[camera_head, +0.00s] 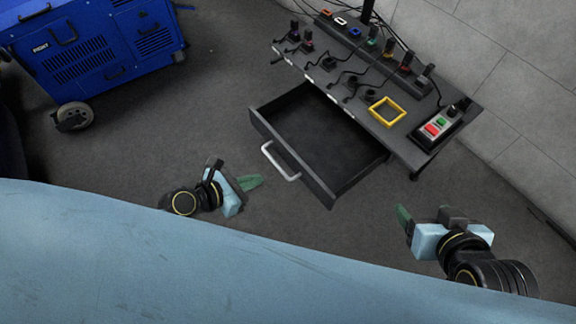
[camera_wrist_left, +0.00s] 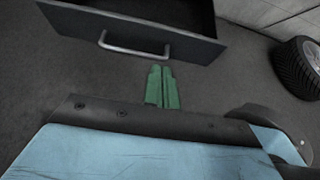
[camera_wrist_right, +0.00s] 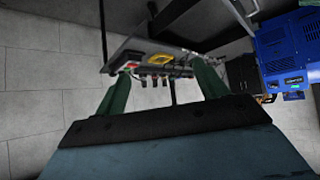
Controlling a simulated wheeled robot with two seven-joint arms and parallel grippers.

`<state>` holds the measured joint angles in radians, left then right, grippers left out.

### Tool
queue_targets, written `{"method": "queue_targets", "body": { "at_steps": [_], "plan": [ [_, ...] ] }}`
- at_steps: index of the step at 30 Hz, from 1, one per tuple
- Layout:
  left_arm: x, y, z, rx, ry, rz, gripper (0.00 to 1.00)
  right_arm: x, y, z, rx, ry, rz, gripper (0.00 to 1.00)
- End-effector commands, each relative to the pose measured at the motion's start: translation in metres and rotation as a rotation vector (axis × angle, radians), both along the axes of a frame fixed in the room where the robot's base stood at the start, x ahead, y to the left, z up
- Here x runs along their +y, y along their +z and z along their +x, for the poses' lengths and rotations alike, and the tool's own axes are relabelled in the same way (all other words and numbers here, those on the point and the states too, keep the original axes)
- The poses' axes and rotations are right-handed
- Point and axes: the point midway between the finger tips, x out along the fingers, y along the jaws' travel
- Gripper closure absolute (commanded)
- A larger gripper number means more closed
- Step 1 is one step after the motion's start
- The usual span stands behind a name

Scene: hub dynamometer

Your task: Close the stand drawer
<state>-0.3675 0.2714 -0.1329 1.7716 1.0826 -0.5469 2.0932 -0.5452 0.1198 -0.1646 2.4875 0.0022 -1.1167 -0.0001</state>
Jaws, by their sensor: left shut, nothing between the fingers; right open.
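The stand drawer (camera_head: 285,165) is pulled out from under the dark stand top and looks empty in the head view. Its front carries a light bar handle (camera_head: 280,162). The drawer front (camera_wrist_left: 178,40) and handle (camera_wrist_left: 134,46) also show in the left wrist view. My left gripper (camera_head: 250,183) is shut and empty, a little left of and below the handle, apart from it. Its green fingertips (camera_wrist_left: 161,72) lie below the handle in the left wrist view. My right gripper (camera_head: 401,216) is open and empty, right of the drawer; its parted fingers (camera_wrist_right: 160,85) show in the right wrist view.
The stand top (camera_head: 350,105) holds several plugs with cables, a yellow square frame (camera_head: 386,111) and a button box (camera_head: 440,123). A blue wheeled cabinet (camera_head: 95,50) stands at the upper left. A grey wall (camera_head: 500,60) runs behind the stand. The floor before the drawer is clear.

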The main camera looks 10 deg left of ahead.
Motion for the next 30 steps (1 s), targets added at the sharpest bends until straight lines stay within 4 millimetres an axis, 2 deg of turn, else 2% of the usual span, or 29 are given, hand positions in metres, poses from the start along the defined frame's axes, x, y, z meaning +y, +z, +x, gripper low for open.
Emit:
{"method": "queue_targets", "body": {
  "at_steps": [6, 15, 22, 30],
  "plan": [
    [-0.012, -0.013, 0.015, -0.001, -0.001, 0.001, 1.00, 0.014, 0.026, 0.027, -0.219, 0.020, 0.056, 0.28],
    [-0.026, -0.026, 0.033, -0.001, -0.001, 0.003, 1.00, 0.030, 0.071, 0.049, -0.512, 0.044, 0.136, 0.28],
    [-0.035, -0.036, 0.046, -0.001, -0.001, 0.003, 1.00, 0.039, 0.108, 0.055, -0.736, 0.058, 0.202, 0.28],
    [-0.048, -0.044, 0.062, -0.003, -0.003, 0.002, 1.00, 0.045, 0.152, 0.049, -0.997, 0.072, 0.281, 0.28]
  ]
}}
